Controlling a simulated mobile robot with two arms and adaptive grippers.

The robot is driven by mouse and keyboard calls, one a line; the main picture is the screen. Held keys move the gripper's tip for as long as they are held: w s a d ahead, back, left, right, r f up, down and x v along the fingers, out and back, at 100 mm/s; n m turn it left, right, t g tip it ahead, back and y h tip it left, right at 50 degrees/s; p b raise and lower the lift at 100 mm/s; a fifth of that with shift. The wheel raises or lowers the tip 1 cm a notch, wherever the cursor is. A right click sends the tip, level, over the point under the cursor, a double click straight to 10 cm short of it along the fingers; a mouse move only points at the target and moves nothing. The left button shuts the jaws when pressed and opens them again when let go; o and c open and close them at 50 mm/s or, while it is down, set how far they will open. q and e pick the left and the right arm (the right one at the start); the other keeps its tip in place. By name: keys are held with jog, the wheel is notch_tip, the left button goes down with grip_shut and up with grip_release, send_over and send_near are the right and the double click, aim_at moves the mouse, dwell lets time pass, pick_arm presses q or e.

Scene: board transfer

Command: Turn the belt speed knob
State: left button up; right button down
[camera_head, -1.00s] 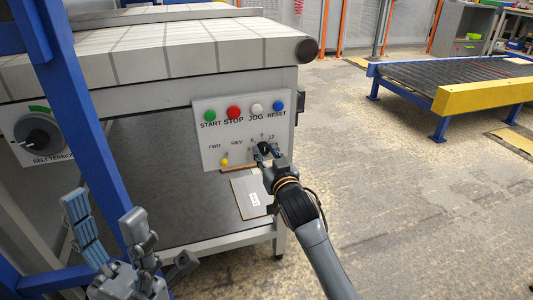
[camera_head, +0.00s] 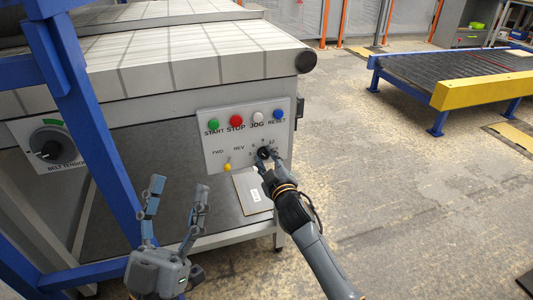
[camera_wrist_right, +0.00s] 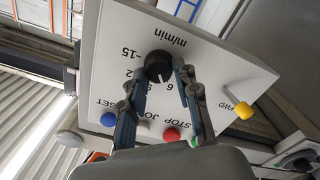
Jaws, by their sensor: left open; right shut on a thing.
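The belt speed knob is a small black knob (camera_wrist_right: 158,66) on a white control panel (camera_head: 217,155). In the right wrist view it sits between the fingertips of my right gripper (camera_wrist_right: 157,75), with a printed dial and "m/min" around it. In the head view my right gripper (camera_head: 265,160) is at the panel's lower right, shut on the knob (camera_head: 263,152), which it partly hides. My left gripper (camera_head: 178,197) is open and empty at the lower left, in front of the conveyor frame and apart from the panel.
The panel has START, STOP, JOG and RESET buttons (camera_head: 237,120) and a yellow FWD/REV lever (camera_head: 227,167). A belt tension dial (camera_head: 48,144) is at the left. A blue post (camera_head: 85,130) stands near my left gripper. Open floor (camera_head: 410,200) lies to the right.

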jog(key=n+p, duration=0.1)
jog(key=n, duration=0.4)
jog(key=shift+n+p, duration=0.3)
pick_arm(q)
jog(key=w+f+g+y, duration=0.2)
jog(key=w+f+g, duration=0.2)
jog(key=f, duration=0.5)
jog(key=shift+a+f+g, duration=0.15)
jog(key=shift+f+g, duration=0.2)
jog(key=shift+g, duration=0.95)
pick_arm(e)
jog(key=shift+a+f+n, duration=0.1)
jog(key=shift+f+n, duration=0.05)
jog(key=shift+n, duration=2.05)
pick_arm(q)
jog(key=shift+f+p, duration=0.1)
jog(key=shift+p, duration=0.2)
pick_arm(e)
jog(key=c, duration=1)
grip_release()
pick_arm(q)
jog(key=shift+f, duration=0.1)
pick_arm(e)
jog(key=v, duration=1.2)
jog(key=shift+s, duration=0.1)
